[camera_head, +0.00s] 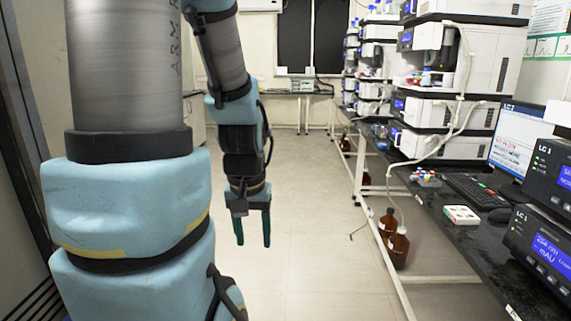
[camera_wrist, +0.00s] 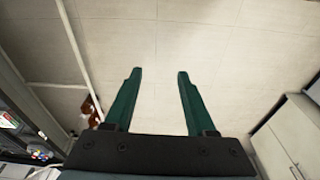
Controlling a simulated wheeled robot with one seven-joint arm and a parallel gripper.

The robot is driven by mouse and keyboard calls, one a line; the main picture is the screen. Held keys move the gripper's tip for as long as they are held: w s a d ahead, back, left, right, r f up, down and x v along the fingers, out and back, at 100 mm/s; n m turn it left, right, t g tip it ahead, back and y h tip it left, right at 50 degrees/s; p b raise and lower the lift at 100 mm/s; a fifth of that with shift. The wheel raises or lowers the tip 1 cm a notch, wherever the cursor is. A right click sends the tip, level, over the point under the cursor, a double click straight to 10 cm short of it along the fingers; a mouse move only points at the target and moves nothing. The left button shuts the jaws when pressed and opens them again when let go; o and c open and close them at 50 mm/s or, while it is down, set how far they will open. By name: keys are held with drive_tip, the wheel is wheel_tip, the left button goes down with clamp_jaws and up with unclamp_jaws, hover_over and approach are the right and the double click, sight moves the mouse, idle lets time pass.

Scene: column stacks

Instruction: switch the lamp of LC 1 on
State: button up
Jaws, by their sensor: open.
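In the head view, two modules labelled LC 1 stand stacked at the right edge. The upper LC 1 module (camera_head: 545,178) has small green lights and a blue display. The lower LC 1 module (camera_head: 541,248) has a blue display reading mAU and a row of small buttons below it. A monitor (camera_head: 512,142) marked LC1 stands behind them. I cannot tell which button belongs to the lamp. My gripper (camera_head: 254,228) hangs over the aisle floor, pointing down, well left of the bench and apart from the modules. In the wrist view my gripper (camera_wrist: 158,90) is open and empty.
A dark bench (camera_head: 440,215) runs along the right, with a keyboard (camera_head: 475,187), a mouse and a white box (camera_head: 461,215) on it. More instrument stacks (camera_head: 470,70) stand farther back. Brown bottles (camera_head: 397,247) sit on the floor below. The aisle floor (camera_head: 305,200) is free.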

clamp_jaws()
idle(1.1)
